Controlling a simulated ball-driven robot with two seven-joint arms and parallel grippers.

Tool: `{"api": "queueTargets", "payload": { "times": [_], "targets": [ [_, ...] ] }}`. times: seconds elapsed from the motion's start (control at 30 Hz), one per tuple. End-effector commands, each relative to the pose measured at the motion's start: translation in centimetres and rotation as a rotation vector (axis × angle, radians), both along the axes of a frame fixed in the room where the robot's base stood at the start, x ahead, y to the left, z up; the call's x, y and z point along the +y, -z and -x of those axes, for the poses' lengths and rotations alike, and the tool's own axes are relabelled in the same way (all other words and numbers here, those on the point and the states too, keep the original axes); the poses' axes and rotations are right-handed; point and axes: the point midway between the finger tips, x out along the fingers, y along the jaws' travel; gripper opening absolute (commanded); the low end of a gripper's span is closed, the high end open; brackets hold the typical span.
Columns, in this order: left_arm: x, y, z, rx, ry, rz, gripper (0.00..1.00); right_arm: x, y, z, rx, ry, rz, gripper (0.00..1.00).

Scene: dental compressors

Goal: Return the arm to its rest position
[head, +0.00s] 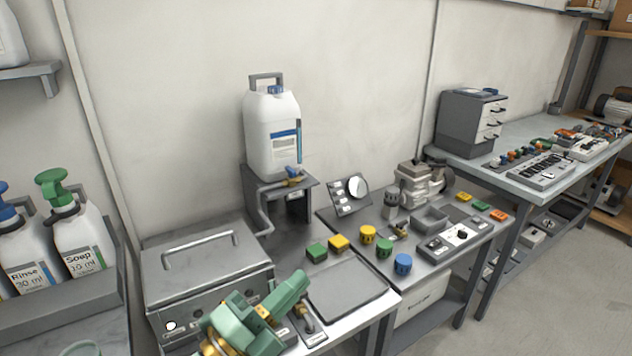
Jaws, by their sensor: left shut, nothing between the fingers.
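My left gripper (291,293) shows at the bottom of the head view, with green and brass-coloured parts. It is shut and empty. It is in front of the grey metal box with a handle (205,262), near the left edge of the flat grey tray (347,290). Part of my left arm hides the front of the box. My right gripper is not in view.
Green, yellow and blue knobs (384,247) sit along the bench. Soap and rinse bottles (77,235) stand at the left. A small brass valve fitting (308,317) lies beside my gripper.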

Motion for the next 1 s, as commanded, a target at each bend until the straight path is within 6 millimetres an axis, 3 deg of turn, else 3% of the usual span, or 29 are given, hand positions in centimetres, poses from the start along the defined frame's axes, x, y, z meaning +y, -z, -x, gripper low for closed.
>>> {"api": "queueTargets", "payload": {
  "times": [0.07,0.1,0.2,0.3,0.4,0.7,0.83,1.0],
  "targets": [
    [5.3,1.4,-1.2,0.177,-0.269,0.162,0.00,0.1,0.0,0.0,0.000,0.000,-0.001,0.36],
    [8.3,3.1,-1.4,0.282,-0.411,0.219,0.00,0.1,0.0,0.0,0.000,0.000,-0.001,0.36],
    [14.9,8.3,0.3,0.544,-0.709,0.283,0.00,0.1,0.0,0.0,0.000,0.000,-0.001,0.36],
    [19.0,12.7,3.3,0.754,-0.903,0.280,0.00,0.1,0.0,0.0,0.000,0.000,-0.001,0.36],
    [21.7,16.0,6.7,0.925,-1.037,0.251,0.00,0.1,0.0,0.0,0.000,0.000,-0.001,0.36],
    [26.3,22.0,17.7,1.344,-1.289,0.102,0.00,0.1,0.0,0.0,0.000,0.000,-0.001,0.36],
    [25.1,27.9,17.0,1.416,-1.244,0.102,0.00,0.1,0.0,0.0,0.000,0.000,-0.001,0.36],
    [23.5,35.7,17.8,1.529,-1.195,0.115,0.00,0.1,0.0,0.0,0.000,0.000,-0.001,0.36]
  ]
}}
